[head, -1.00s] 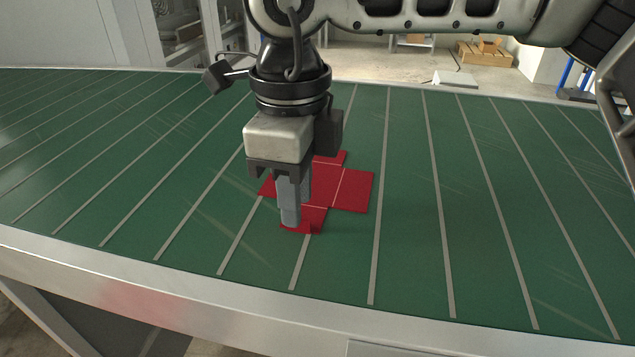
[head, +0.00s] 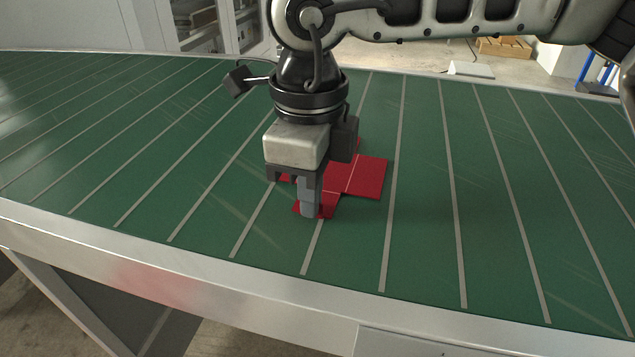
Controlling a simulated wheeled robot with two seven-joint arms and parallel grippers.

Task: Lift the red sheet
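The red sheet (head: 370,177) is a flat cross-shaped blank on the green table. My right gripper (head: 312,207) points straight down over its near-left part, with its fingertips at the near flap. The fingers look closed together on that flap, though the contact is partly hidden by the front finger. The far and left parts of the sheet are partly hidden behind the gripper. The rest of the sheet appears to lie on the table. My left gripper is not in view.
The green table (head: 490,200) with pale stripes is otherwise clear around the sheet. Its metal front edge (head: 200,268) runs along the near side.

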